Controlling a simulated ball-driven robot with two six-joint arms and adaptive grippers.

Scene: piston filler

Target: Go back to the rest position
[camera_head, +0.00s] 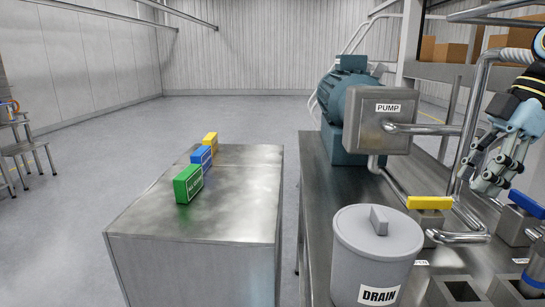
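My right gripper (482,178) hangs at the right edge, above the valves on the right bench. Its light blue fingers point down and to the left, look spread apart, and hold nothing. My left gripper is not in view. A valve with a yellow handle (430,203) is left of and below the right gripper. A valve with a blue handle (527,204) is below it on the right. Both are apart from the fingers in the picture.
A grey lidded DRAIN bin (376,250) stands at the front of the bench. A PUMP box (378,120) stands behind it. Green (188,184), blue (201,157) and yellow (210,141) blocks stand on a steel table (240,205). The floor at left is mostly clear.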

